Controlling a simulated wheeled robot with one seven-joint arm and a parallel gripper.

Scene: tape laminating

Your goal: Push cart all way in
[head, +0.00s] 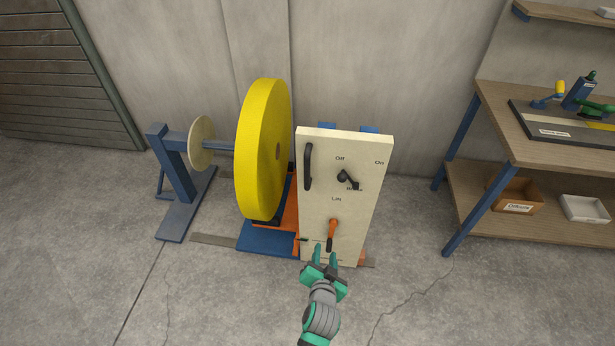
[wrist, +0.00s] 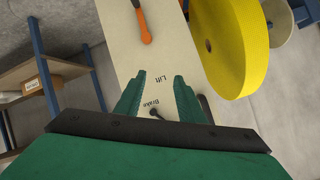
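The cart (head: 315,215) has a tall cream front panel with a black handle (head: 308,167) at upper left, a black switch (head: 347,179) and an orange lift lever (head: 331,230). A big yellow roll (head: 262,150) stands upright behind the panel. My gripper (head: 324,253) is low in front of the panel, near the orange lever. In the wrist view, its green fingers (wrist: 158,92) are apart with nothing held between them. The panel (wrist: 185,58) and the orange lever (wrist: 145,28) show beyond them. I cannot tell whether the fingers touch the panel.
A blue stand (head: 178,185) with a shaft and pale disc (head: 202,143) is left of the roll. A floor rail (head: 213,240) runs under the cart. A shelved workbench (head: 540,150) stands right. Bare floor lies between cart and bench.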

